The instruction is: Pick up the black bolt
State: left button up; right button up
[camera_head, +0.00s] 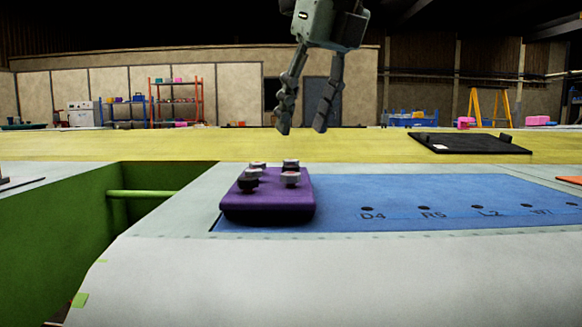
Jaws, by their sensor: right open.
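A purple block (268,209) sits at the left end of the blue panel, with several small bolts standing on its top. A black bolt (247,184) is at the block's front left. Another dark-topped bolt (291,163) is at the back right; I cannot tell its full colour. A lighter grey bolt (290,178) is at the front right, close in front of it. My right gripper (302,128) hangs from the top of the view above and beyond the block, fingers pointing down, open and empty. It touches nothing. My left gripper is not in view.
The blue panel (440,196) has a row of labelled holes and is clear right of the block. A green-walled recess (60,235) opens at the left. A black tray (465,143) lies on the yellow surface behind. Shelves and a yellow ladder stand far back.

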aim_at(291, 165)
jog(key=shift+w+f, duration=0.2)
jog(key=shift+f, duration=0.05)
jog(key=shift+a+f, duration=0.15)
jog(key=shift+f, duration=0.2)
jog(key=x, duration=0.5)
jog(key=shift+f+p, duration=0.2)
jog(key=shift+p, duration=0.1)
jog(key=shift+w+a+f, duration=0.15)
jog(key=shift+f, duration=0.1)
jog(key=shift+c, duration=0.3)
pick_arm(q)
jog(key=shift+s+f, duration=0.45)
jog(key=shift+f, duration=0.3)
pick_arm(e)
grip_shut()
